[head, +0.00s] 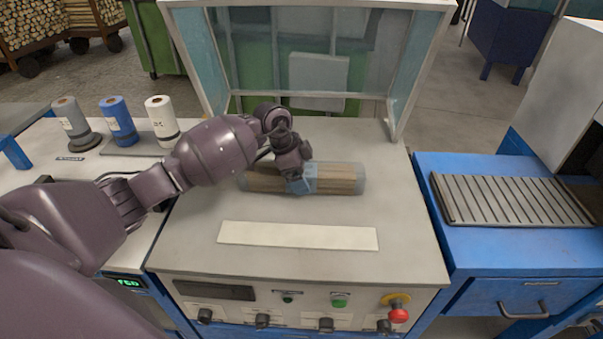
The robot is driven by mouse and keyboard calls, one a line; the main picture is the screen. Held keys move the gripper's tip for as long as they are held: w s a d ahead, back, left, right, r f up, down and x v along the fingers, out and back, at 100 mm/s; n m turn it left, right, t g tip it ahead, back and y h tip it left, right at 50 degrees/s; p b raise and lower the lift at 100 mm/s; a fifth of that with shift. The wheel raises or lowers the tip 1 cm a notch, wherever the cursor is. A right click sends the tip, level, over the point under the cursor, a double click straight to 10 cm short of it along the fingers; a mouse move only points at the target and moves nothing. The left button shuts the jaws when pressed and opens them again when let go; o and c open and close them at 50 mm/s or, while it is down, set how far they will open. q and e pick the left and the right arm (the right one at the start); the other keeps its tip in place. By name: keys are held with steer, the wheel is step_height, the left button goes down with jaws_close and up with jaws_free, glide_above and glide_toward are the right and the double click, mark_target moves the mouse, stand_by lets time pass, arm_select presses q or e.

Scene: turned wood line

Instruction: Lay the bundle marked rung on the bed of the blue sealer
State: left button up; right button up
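The bundle (340,179) is a set of wooden rods in clear wrap with a light blue band near its middle. It lies lengthwise left to right on or just above the pale bed (400,215) of the sealer; any small gap is too hard to tell. I cannot read a mark on it. My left gripper (298,178) reaches down over the bundle's middle, at the blue band. Its fingertips are largely hidden, so I cannot tell whether they grip. The sealer's clear framed hood (395,75) stands raised behind the bed. My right gripper is out of view.
A pale strip (298,236) lies on the bed in front of the bundle. The front panel has knobs, a green button (339,303) and a red stop button (398,315). Blue, white and grey spools (118,122) stand at left. A slatted rack (510,200) is on the blue bench at right.

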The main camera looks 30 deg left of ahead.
arm_select(q)
steer(key=p+v, duration=0.1)
steer(key=v, duration=1)
steer(key=shift+a+r, duration=0.1)
steer(key=shift+r, duration=0.2)
steer(key=shift+a+r+p, duration=0.1)
steer(key=shift+r+p, duration=0.2)
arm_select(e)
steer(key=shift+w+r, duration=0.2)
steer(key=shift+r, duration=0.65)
